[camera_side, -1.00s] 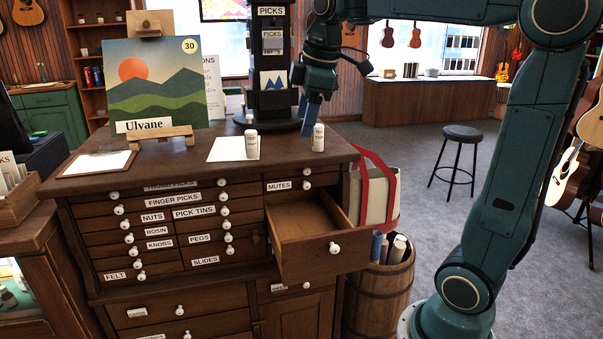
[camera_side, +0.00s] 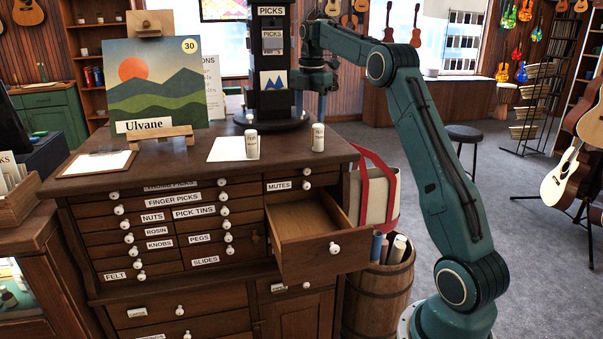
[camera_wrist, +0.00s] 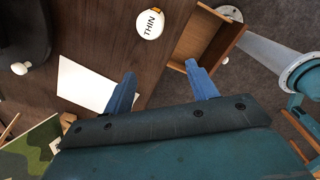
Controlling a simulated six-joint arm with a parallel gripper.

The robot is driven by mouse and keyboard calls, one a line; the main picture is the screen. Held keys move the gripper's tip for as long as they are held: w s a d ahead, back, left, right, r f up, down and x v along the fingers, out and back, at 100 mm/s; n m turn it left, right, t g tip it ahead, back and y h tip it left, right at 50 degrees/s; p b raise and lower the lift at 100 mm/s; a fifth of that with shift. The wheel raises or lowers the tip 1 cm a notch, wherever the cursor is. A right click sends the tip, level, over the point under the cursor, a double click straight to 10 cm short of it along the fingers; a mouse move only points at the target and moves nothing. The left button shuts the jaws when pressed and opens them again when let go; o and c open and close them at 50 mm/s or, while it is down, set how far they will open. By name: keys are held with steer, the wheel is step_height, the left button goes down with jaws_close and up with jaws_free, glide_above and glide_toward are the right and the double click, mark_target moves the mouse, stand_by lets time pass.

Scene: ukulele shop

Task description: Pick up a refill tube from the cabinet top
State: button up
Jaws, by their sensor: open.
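Two upright white refill tubes stand on the cabinet top (camera_side: 100,185) in the side view. The left tube (camera_side: 252,144) stands on a white sheet and the right tube (camera_side: 318,138) stands on bare wood near the right edge. A tube reading "THIN" (camera_wrist: 150,25) shows from above in the wrist view, beyond my fingers. My gripper is open and empty, with two blue fingers spread apart in the wrist view (camera_wrist: 158,82). In the side view it hangs behind the tubes, by the pick stand, with its fingertips hard to make out.
The black pick stand (camera_side: 268,70) rises at the back of the top. The painting (camera_side: 155,85) on an easel and a clipboard (camera_side: 98,163) are at left. An open drawer (camera_side: 310,225) juts out at front right.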

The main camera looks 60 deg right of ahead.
mark_target(318, 125)
steer(key=d+f, duration=0.1)
steer(key=d+f+n, duration=0.1)
steer(key=d, duration=0.1)
steer(key=d+f+n, duration=0.1)
steer(key=d, duration=0.1)
steer(key=shift+s+d+f, duration=0.1)
steer(key=shift+s+f, duration=0.05)
steer(key=shift+f, duration=0.1)
steer(key=shift+f, duration=1.1)
steer(key=shift+f, duration=0.2)
steer(key=shift+f, duration=2.35)
steer(key=c, duration=1.1)
